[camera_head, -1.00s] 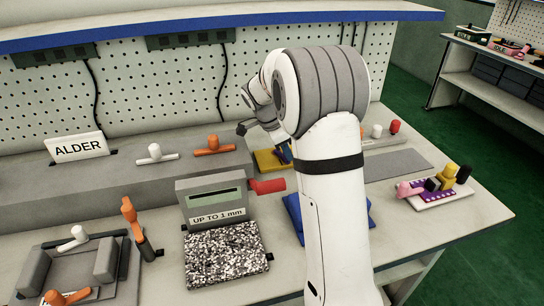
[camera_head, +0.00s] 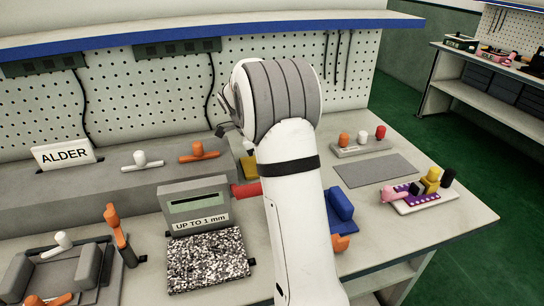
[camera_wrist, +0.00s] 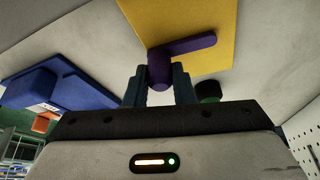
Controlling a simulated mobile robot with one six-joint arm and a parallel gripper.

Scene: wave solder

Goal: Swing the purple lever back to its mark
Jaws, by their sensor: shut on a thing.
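The purple lever (camera_wrist: 159,70) is in the wrist view, with a rounded knob and a flat arm (camera_wrist: 190,47) running to the right. It sits against a yellow plate (camera_wrist: 215,22). My gripper (camera_wrist: 160,88) is shut on the knob, one finger on each side. In the head view my own arm hides the lever and the gripper, and only an edge of the yellow plate (camera_head: 249,167) shows. I cannot make out the lever's mark in either view.
A blue block (camera_head: 341,204) stands right of my arm; a blue body (camera_wrist: 60,90) shows in the wrist view. A dark green knob (camera_wrist: 208,91) is close to my right finger. A grey mat (camera_head: 375,170) lies clear.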

